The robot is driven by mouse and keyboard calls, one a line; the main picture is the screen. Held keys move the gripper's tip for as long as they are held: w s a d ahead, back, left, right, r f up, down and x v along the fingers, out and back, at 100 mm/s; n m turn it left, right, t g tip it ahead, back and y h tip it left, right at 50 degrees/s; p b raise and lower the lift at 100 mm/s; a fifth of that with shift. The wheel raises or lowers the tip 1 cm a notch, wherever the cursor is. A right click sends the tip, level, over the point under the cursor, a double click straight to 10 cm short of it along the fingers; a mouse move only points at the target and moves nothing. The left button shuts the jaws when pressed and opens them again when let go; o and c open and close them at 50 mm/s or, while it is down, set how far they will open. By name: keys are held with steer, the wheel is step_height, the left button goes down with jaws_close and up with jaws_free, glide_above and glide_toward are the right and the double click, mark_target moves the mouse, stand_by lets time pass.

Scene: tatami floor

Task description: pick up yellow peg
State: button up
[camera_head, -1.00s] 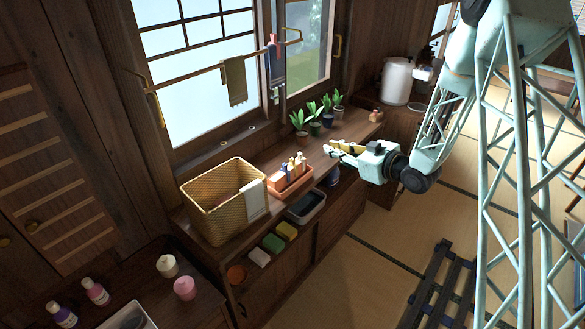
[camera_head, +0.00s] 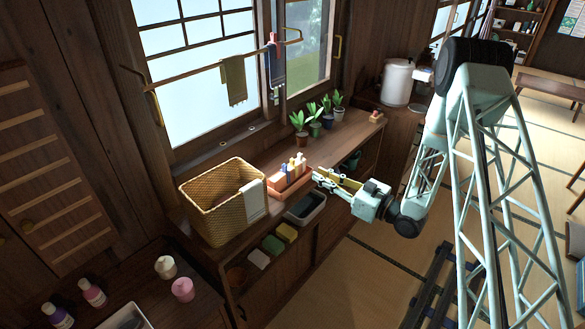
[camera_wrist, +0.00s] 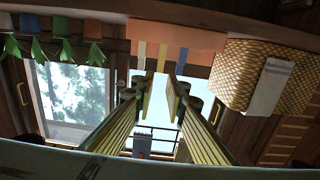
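A terracotta holder (camera_head: 287,186) stands on the wooden counter, with several small pegs upright in it. In the wrist view, where the scene is upside down, the holder (camera_wrist: 185,36) is at top centre.
A wicker basket (camera_head: 215,207) with a white cloth stands left of the holder. Several potted plants (camera_head: 315,124) line the window side to the right. A grey bin (camera_head: 305,209) and sponges (camera_head: 285,232) sit on the lower shelf. Some counter right of the holder is clear.

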mark_target(294, 161)
steer(key=shift+a, duration=0.1)
stand_by(0.3)
steer(key=shift+b+x, duration=0.35)
steer(key=shift+x, duration=3.9)
steer(key=shift+w, duration=0.1)
steer(key=shift+b+x, duration=0.45)
steer(key=shift+x, duration=2.1)
steer(key=shift+r, duration=0.1)
steer(key=shift+c, duration=0.5)
steer(key=shift+c, duration=1.1)
steer(key=shift+r, duration=0.15)
steer(key=shift+r+p, duration=0.8)
steer(key=shift+r, duration=4)
